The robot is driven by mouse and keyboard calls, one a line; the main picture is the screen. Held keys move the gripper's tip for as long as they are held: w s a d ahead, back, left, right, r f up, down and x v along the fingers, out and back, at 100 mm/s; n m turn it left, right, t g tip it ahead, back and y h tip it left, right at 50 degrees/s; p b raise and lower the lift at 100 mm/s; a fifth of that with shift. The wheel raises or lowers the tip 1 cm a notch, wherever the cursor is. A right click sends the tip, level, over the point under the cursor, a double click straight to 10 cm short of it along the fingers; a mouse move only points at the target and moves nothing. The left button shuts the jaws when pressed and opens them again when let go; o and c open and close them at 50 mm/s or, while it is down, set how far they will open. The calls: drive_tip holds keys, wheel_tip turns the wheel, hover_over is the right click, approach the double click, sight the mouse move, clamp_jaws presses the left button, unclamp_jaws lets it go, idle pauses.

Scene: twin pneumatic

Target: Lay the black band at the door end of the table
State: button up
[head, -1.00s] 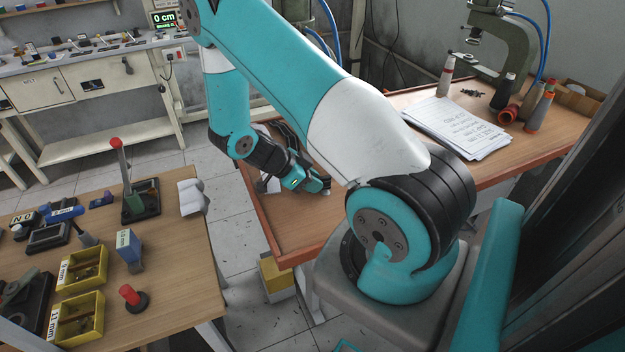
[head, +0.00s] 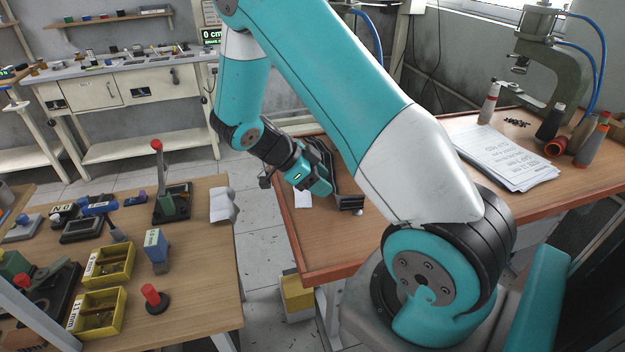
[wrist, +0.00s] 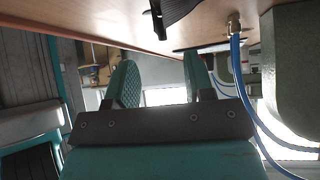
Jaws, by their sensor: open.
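My gripper (head: 318,186) hangs low over the left part of the wooden table with the reddish edge (head: 340,240). In the wrist view its two teal fingers (wrist: 160,78) stand apart with nothing between them. A long black thing (head: 350,203) lies on the table just right of the gripper and is partly hidden behind it. A dark piece also shows against the tabletop in the wrist view (wrist: 176,12), apart from the fingers. I cannot tell for sure whether either is the black band.
A white card (head: 302,198) lies by the gripper. A second table (head: 205,270) with yellow bins (head: 108,266) is at left, across a floor gap. The table's front left is clear.

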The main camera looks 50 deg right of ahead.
drive_tip(key=a+r+n+t+y, duration=0.4)
drive_tip(key=a+r+n, duration=0.5)
drive_tip(key=a+n, duration=0.5)
drive_tip(key=s+a+r+n+t+y, duration=0.1)
drive_tip(key=s+a+r+n+y, duration=0.2)
drive_tip(key=s+a+r+n, duration=0.2)
drive_tip(key=s+a+r+n+t+y, duration=0.1)
drive_tip(key=s+a+r+n+y, duration=0.3)
drive_tip(key=s+a+n, duration=0.5)
drive_tip(key=a+n, duration=0.2)
drive_tip(key=n, duration=0.3)
drive_tip(key=shift+a+r+n, duration=0.2)
drive_tip(key=shift+r+n, duration=0.1)
drive_tip(key=shift+r, duration=0.1)
drive_tip(key=shift+c, duration=0.4)
drive_tip(key=shift+d, duration=0.1)
